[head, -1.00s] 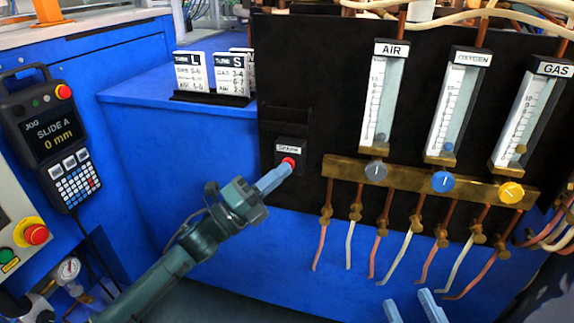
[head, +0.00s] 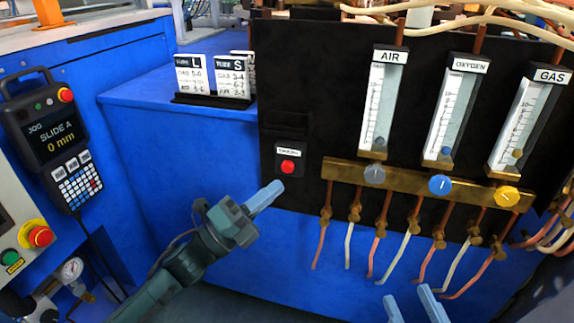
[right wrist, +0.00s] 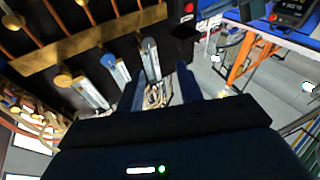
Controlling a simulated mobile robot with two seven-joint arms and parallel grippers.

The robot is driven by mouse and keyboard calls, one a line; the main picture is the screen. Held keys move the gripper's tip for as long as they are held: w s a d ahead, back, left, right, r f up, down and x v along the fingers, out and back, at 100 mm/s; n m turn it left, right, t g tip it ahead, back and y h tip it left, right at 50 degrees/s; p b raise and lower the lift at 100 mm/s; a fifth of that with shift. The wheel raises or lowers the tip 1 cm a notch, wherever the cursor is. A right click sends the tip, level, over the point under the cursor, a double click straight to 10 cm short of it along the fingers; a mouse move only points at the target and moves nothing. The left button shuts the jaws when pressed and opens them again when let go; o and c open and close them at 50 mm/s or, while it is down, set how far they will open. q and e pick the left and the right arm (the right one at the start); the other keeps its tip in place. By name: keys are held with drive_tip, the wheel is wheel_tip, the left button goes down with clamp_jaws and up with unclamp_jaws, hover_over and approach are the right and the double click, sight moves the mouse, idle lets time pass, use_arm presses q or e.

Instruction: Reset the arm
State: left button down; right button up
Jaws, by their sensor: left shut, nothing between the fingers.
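My left gripper (head: 270,192) is shut and empty in the head view. It points up and right, a little below and left of the red spark button (head: 288,167) on the black panel, apart from it. My right gripper (head: 412,303) shows only as two blue fingertips at the bottom edge, spread apart. In the right wrist view its two fingers (right wrist: 160,88) are also apart, with nothing held between them. The red button shows at the top of the right wrist view (right wrist: 189,8).
Air (head: 374,174), oxygen (head: 440,185) and gas (head: 507,196) knobs sit on a brass manifold (head: 405,183) with hoses below. Tube cards (head: 212,78) stand on the blue ledge. A jog pendant (head: 52,138) and emergency stop (head: 40,236) are at left.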

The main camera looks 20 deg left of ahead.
use_arm(q)
drive_tip(key=shift+s, duration=0.85)
use_arm(e)
drive_tip(key=shift+r, duration=0.15)
